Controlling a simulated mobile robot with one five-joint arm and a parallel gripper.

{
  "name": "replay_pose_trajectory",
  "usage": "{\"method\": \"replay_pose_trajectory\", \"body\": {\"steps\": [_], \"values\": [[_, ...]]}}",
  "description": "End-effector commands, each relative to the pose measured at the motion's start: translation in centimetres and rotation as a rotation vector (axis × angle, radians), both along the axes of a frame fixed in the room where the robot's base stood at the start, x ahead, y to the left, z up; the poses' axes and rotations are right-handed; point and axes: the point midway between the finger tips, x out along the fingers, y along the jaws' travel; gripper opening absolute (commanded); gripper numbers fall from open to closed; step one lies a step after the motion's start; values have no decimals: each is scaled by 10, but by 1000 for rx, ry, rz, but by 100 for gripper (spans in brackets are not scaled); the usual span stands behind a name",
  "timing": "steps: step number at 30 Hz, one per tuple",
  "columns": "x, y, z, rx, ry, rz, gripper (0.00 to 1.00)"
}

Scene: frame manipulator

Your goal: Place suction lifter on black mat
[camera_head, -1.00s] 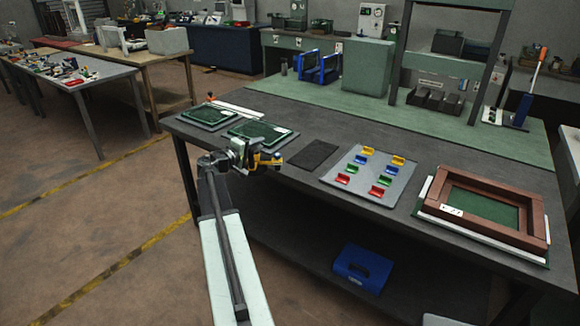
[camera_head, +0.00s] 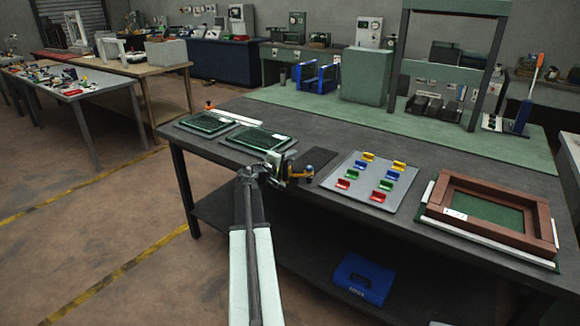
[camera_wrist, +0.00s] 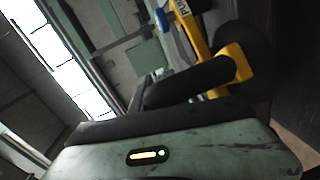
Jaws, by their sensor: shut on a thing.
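My gripper (camera_head: 290,168) is shut on the suction lifter (camera_head: 302,171), which shows yellow and dark parts at the front edge of the table. In the wrist view the suction lifter's yellow handle (camera_wrist: 238,62) and black parts fill the upper right, close to the camera. The black mat (camera_head: 320,157) lies flat on the table just right of and behind my gripper. The gripper and lifter overlap the mat's near left part in the head view. I cannot tell how high the lifter is above the table.
Two green framed panels (camera_head: 257,136) lie left of the mat. A grey board (camera_head: 352,185) with several coloured blocks lies to its right, then a brown frame (camera_head: 436,193). A blue case (camera_head: 363,278) sits on the lower shelf.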

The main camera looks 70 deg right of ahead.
Motion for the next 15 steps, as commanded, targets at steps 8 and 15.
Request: {"method": "replay_pose_trajectory", "body": {"steps": [8,15], "values": [[-1,0,-1,-1,1,-1,0],[-1,0,-1,0,0,-2,41]]}}
